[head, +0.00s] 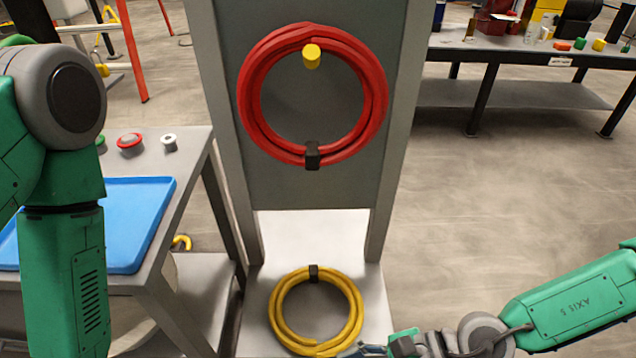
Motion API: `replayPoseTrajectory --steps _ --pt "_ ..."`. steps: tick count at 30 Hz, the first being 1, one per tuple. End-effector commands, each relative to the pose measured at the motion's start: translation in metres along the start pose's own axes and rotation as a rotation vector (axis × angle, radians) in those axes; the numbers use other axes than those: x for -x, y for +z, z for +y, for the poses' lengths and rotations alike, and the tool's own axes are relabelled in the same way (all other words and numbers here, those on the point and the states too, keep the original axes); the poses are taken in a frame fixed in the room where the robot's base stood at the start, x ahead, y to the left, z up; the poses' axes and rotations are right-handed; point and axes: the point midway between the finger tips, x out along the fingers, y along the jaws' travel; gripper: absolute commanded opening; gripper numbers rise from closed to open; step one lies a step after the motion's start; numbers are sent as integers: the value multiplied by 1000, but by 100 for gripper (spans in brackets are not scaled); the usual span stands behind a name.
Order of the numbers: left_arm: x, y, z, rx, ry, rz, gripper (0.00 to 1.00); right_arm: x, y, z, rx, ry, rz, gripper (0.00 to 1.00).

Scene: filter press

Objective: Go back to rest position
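My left arm hangs down at the left edge of the head view, and its gripper is out of the picture. My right arm reaches in from the lower right. Its gripper (364,350) is at the bottom edge, by the lower right of a yellow hose coil (352,290); it is partly cut off, so its opening and any contact with the coil cannot be told. The yellow coil lies on the pale base of a grey stand (230,120), with a black tie at its top. A red hose coil (375,100) hangs on a yellow peg (312,56) on the stand's panel.
A grey table (190,150) on the left carries a blue tray (150,195), a red-and-white round part (130,141) and a small white part (169,140). A workbench (470,50) with assorted items stands at the back right. The floor (480,190) right of the stand is clear.

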Motion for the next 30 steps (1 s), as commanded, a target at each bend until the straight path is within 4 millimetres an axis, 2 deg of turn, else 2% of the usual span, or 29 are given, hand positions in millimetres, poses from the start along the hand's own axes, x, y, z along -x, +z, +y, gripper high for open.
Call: replayPoseTrajectory --steps 1,3,6,9,10,12,15,18,21,24,30 --pt "13 -1 0 0 0 0 41 -3 4 33 84 110 50 41" --pt "23 -1 0 0 0 0 41 0 -7 74 205 255 137 41" --pt "36 -2 0 0 0 0 41 18 -34 118 387 436 283 41" --pt "49 -3 0 0 0 0 41 48 -64 142 580 579 441 41" --pt "53 -3 0 0 0 0 41 59 -72 144 640 614 490 41" --pt "62 -3 0 0 0 0 41 87 -90 144 784 684 602 41" --pt "75 -4 -1 0 0 0 41 127 -106 127 996 748 750 41" --pt "87 -4 -1 0 0 -1 41 162 -108 101 1201 776 864 41" --pt "96 -5 -1 0 0 -1 41 186 -102 77 1368 778 934 41" --pt "101 -5 -1 0 0 -1 41 201 -93 60 1485 770 966 41" --pt "103 -5 -1 0 0 -1 41 209 -86 49 1569 760 976 41"
